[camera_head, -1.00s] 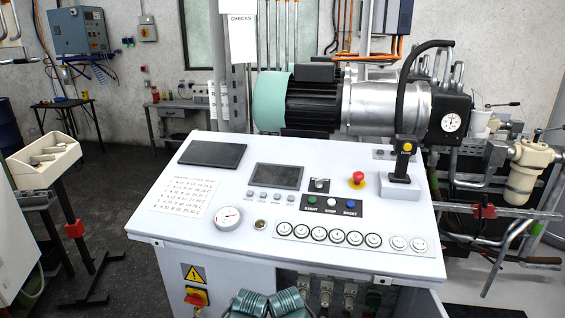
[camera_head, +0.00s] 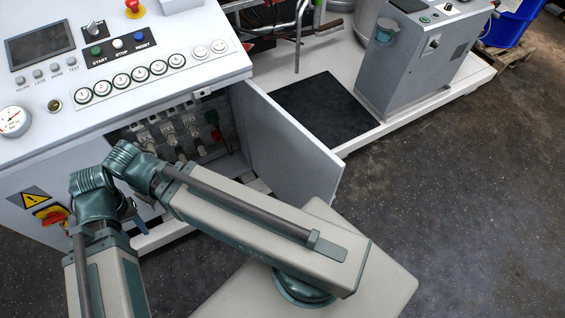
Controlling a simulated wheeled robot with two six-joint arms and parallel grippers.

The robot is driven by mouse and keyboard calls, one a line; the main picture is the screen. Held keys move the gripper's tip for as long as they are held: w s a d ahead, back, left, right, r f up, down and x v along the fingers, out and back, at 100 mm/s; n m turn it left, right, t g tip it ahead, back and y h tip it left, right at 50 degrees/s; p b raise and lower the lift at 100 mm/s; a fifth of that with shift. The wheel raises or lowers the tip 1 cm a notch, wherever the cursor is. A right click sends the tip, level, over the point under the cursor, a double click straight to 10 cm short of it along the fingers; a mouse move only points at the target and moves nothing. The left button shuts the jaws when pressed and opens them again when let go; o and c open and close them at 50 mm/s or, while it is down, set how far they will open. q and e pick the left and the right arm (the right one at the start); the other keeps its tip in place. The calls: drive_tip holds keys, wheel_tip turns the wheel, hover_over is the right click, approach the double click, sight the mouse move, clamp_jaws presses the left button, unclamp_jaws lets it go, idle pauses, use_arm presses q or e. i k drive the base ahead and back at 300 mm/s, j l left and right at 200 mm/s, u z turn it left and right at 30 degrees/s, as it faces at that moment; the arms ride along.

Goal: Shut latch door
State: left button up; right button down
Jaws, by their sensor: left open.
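The latch door (camera_head: 285,145) is a plain light-grey panel on the front of the control cabinet. It stands open, swung outward from the right side of the opening. Inside the opening (camera_head: 225,120) several fittings and a dark green part show. My left gripper (camera_head: 133,212) shows only in small part, low in front of the cabinet, left of the door and apart from it; it is open. My folded arm hides much of it, and also covers the lower left of the opening. My right gripper is not in view.
The control panel (camera_head: 235,65) juts out above the opening. A yellow-red rotary switch (camera_head: 52,215) is on the cabinet front at left. A grey console (camera_head: 400,75) and a black mat (camera_head: 325,108) lie beyond the door. Dark floor (camera_head: 470,200) at right is clear.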

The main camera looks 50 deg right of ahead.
sight(295, 165)
drive_tip(key=k+l+u, duration=0.25)
drive_tip(key=k+l, duration=1)
drive_tip(key=l, duration=0.4)
drive_tip(key=l+u, duration=0.1)
drive_tip(key=l, duration=0.45)
drive_tip(key=k+l, duration=0.15)
drive_tip(key=l, duration=0.35)
drive_tip(key=k+l+u, duration=0.1)
drive_tip(key=l, duration=0.4)
drive_tip(key=u, duration=0.2)
drive_tip(key=k+l, duration=0.05)
